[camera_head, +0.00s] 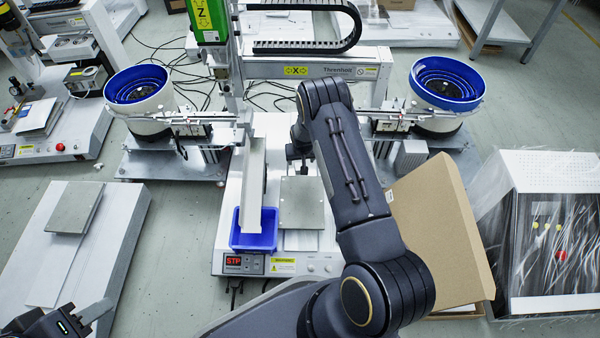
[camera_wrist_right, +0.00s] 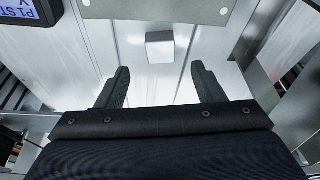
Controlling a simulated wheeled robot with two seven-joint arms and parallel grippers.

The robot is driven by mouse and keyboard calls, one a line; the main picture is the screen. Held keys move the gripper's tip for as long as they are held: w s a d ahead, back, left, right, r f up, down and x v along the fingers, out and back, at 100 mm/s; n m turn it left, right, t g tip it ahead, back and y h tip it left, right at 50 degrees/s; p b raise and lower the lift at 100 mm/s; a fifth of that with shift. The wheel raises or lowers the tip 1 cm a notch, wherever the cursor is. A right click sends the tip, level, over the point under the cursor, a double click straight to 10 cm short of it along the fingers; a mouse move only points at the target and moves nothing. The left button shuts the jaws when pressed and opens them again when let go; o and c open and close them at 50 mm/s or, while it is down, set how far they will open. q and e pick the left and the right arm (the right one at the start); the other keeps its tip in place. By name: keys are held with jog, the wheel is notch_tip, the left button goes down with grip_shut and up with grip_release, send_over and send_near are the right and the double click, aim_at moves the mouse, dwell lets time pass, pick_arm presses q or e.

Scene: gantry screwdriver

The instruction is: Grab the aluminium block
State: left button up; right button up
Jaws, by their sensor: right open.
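The aluminium block (camera_wrist_right: 160,46) is a small pale grey block on a shiny metal surface in the right wrist view. It lies just beyond my right gripper's fingertips (camera_wrist_right: 160,72), roughly centred between their lines. The two dark fingers are spread apart with nothing between them. In the head view my right gripper (camera_head: 303,168) is a small dark shape over the middle machine, mostly behind my arm, and I cannot make out the block there. My left gripper (camera_head: 88,316) is partly in view at the lower left corner, far from the block; its jaw opening is unclear.
The middle machine has a grey plate (camera_head: 303,205), a blue bin (camera_head: 254,231) and a metal chute (camera_head: 253,180). Blue bowl feeders (camera_head: 138,88) (camera_head: 446,82) stand either side. A cardboard box (camera_head: 437,235) is right of my arm. Another grey plate (camera_head: 75,208) lies left.

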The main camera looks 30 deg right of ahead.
aim_at(300, 164)
jog(key=b+x, duration=0.3)
jog(key=x, duration=0.2)
jog(key=shift+a, duration=0.1)
jog(key=shift+w+f, duration=0.2)
jog(key=shift+f, duration=0.3)
jog(key=c, duration=1.1)
jog(key=shift+r, duration=0.1)
